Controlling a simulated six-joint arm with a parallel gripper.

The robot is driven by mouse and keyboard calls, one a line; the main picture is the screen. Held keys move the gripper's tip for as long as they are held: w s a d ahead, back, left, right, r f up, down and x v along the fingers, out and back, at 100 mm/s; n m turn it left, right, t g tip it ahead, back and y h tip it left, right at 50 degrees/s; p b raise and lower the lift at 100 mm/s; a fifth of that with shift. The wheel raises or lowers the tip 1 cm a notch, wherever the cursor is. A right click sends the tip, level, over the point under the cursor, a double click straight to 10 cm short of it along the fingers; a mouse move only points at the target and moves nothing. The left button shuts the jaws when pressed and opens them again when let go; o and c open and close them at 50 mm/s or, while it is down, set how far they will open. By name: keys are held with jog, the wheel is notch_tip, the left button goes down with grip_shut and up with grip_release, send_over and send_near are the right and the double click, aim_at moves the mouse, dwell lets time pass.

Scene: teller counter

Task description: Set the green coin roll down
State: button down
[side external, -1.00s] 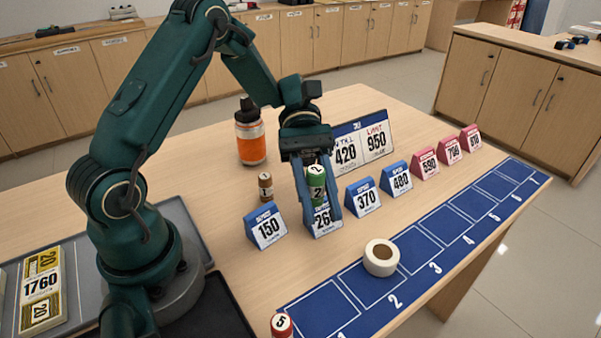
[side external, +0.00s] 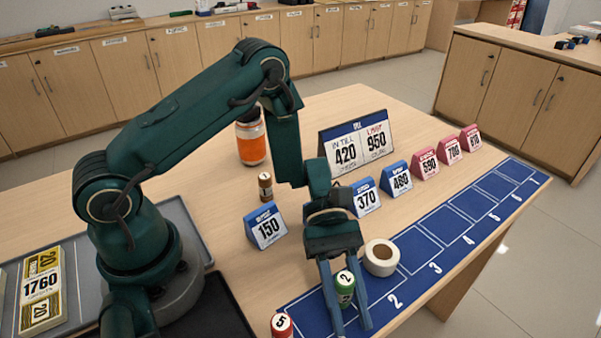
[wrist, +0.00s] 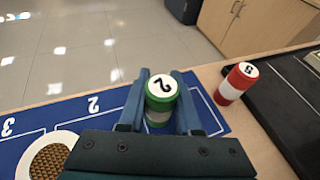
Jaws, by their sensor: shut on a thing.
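The green coin roll (side external: 344,287), marked 2 on top, is upright between the fingers of my gripper (side external: 346,305). My gripper is shut on it, over the numbered blue mat (side external: 308,306) near the squares at its 1 and 2 end. In the wrist view the green roll (wrist: 161,99) sits between both blue fingers (wrist: 160,95), with the mat (wrist: 75,112) around it. I cannot tell whether its base touches the mat.
A red coin roll (wrist: 236,82) marked 5 stands close by, off the mat's end. A white tape roll (side external: 381,257) lies on the mat beside my gripper. Price signs, such as 150 (side external: 266,226) and 370 (side external: 367,198), stand behind. The mat's far right squares are clear.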

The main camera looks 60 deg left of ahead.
jog(key=shift+f, duration=0.35)
jog(key=c, duration=0.6)
grip_release()
jog(key=shift+f, duration=0.1)
